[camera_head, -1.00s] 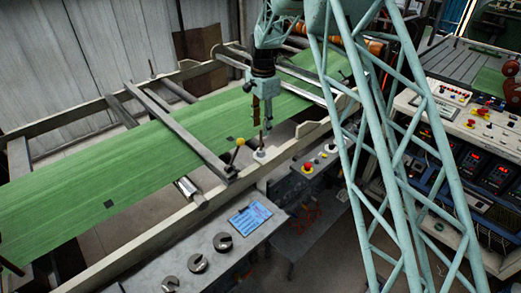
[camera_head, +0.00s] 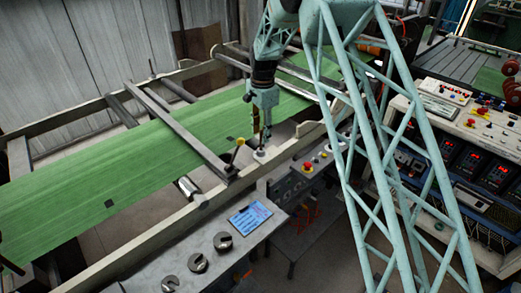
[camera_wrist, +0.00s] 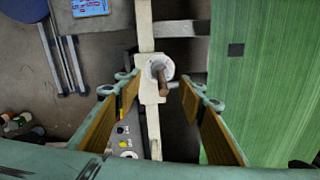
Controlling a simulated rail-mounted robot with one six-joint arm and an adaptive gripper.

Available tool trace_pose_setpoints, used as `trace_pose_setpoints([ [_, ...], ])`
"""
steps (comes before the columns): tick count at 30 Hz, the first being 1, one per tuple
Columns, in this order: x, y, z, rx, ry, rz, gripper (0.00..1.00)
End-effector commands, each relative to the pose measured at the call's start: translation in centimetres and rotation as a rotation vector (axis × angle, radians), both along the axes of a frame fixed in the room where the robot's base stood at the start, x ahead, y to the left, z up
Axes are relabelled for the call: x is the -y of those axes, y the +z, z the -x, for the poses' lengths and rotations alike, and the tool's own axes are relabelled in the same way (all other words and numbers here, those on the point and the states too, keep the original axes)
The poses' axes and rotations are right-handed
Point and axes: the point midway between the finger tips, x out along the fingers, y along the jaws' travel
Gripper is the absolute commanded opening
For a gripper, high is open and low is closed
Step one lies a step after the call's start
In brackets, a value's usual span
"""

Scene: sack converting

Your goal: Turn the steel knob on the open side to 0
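The steel knob (camera_wrist: 161,69) stands on a round white dial on the frame rail, seen from above in the wrist view. A brownish bar-like part stands out from its centre; the dial figures are too small to read. In the head view the dial (camera_head: 260,155) sits on the near rail beside the green web. My gripper (camera_wrist: 160,84) is open, with its two tan-padded fingers either side of the knob and apart from it in the wrist view. In the head view my gripper (camera_head: 261,134) points down just above the dial.
A yellow-ball lever (camera_head: 239,143) stands left of the dial. The green web (camera_head: 110,185) runs beyond the rail. A grey control box with a red button (camera_head: 307,167) lies to the right. A bench with a blue sheet (camera_head: 250,217) is in front.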

Motion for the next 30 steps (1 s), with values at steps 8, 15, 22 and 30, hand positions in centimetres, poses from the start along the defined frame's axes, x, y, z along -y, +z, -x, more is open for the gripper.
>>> trace_pose_setpoints([
  [8,-0.1,-3.9,0.0,-0.003,0.0,0.001,0.37],
  [15,-0.1,-6.8,-0.1,-0.002,0.0,0.0,0.37],
  [22,-0.2,-8.8,-0.2,-0.002,0.0,0.0,0.37],
  [30,-0.2,-9.5,-0.3,0.0,0.0,0.0,0.37],
])
